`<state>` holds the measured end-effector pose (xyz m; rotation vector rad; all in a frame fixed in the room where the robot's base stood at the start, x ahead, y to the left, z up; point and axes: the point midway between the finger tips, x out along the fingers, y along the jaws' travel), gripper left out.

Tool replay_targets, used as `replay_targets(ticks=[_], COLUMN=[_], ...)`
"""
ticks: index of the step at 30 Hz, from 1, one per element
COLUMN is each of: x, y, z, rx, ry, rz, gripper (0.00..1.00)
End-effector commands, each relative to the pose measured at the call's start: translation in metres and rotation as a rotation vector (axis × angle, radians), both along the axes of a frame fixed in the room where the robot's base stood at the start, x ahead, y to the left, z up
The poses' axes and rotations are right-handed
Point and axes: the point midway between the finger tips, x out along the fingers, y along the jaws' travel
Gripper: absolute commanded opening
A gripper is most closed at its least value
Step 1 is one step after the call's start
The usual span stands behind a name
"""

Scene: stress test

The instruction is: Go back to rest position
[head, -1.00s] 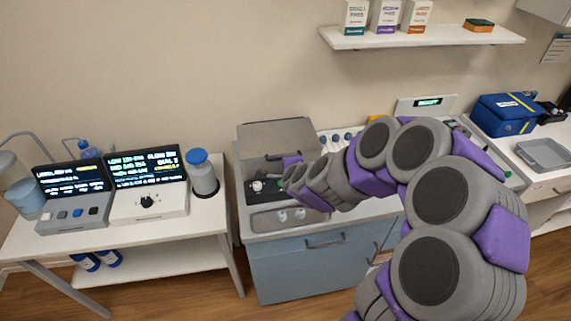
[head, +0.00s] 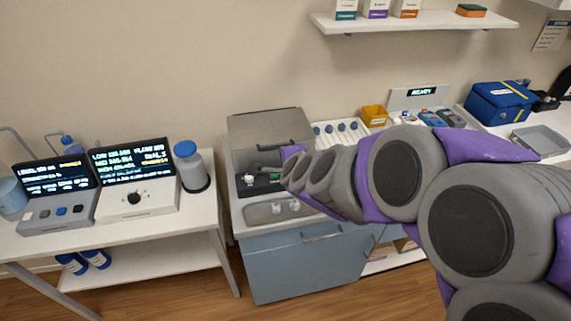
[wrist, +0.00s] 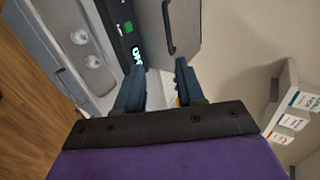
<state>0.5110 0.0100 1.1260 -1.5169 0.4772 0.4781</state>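My gripper (wrist: 160,68) is open in the wrist view, with its two dark blue fingers apart and nothing held between them. It is near the grey machine on the blue cabinet; its green light and small display show just beyond the fingers. The machine's grey lid (head: 270,128) has a dark handle, which also shows in the wrist view (wrist: 168,28). In the head view my arm reaches in from the right toward this machine, and its links hide most of the gripper.
A left bench (head: 165,235) holds two display units (head: 132,178) and a blue-capped bottle (head: 191,168). A yellow bin (head: 374,115), a blue case (head: 500,102) and a grey tray (head: 541,140) stand to the right. A wall shelf (head: 420,24) holds boxes above.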

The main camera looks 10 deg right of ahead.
Motion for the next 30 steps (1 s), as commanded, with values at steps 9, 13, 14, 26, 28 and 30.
replay_targets(ticks=[9,13,14,26,28,30], x=[-0.005,-0.005,-0.005,-0.023,-0.041,-0.065], y=[0.000,0.000,0.000,0.022,0.037,0.050], z=[0.003,0.003,0.003,0.004,0.001,-0.003], rx=[0.002,0.002,0.002,-0.067,-0.124,-0.190], ry=[0.000,0.000,0.000,0.052,0.101,0.160], rz=[-0.001,-0.001,-0.001,0.161,0.288,0.433], gripper=[0.38,0.38,0.38,0.38,0.38,0.38])
